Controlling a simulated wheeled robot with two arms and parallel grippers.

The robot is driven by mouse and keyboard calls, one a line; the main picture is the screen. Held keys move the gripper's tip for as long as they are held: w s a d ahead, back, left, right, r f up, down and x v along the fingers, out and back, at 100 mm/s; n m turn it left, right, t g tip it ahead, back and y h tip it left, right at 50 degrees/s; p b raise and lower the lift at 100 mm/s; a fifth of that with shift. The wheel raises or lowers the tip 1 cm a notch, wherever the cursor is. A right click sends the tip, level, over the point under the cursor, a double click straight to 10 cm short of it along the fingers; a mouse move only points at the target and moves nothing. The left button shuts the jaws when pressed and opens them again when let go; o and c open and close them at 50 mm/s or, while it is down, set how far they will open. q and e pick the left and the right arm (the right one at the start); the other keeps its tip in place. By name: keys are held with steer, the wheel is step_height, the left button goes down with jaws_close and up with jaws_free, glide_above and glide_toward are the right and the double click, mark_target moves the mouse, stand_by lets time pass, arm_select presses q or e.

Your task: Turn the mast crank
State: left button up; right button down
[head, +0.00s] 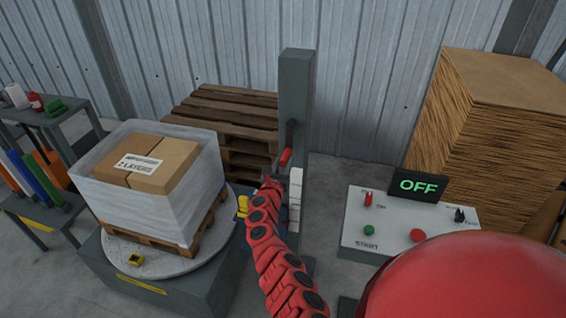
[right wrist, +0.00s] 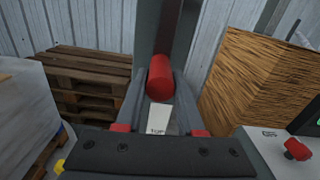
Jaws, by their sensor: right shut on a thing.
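The grey mast (head: 296,100) stands upright in the middle of the head view. The crank's red handle (head: 286,157) sticks out from its front side, and it also shows large in the right wrist view (right wrist: 160,77). My right gripper (head: 271,183) is at the handle, at the end of my red arm. In the right wrist view its fingers (right wrist: 160,105) lie on both sides of the handle's lower end, shut on it. The contact itself is partly hidden. My left gripper is not in view.
A film-wrapped pallet load (head: 150,190) sits on a round turntable (head: 150,262) at left. A control panel (head: 385,220) with an OFF display (head: 418,185) stands at right, before a tall cardboard stack (head: 490,120). Wooden pallets (head: 225,120) are stacked behind the mast.

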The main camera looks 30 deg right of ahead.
steer(key=shift+d+r, duration=0.1)
steer(key=shift+d, duration=0.05)
steer(key=c, duration=0.8)
jaws_free()
steer(key=shift+c, duration=0.2)
steer(key=o, duration=0.3)
steer(key=shift+s, duration=0.15)
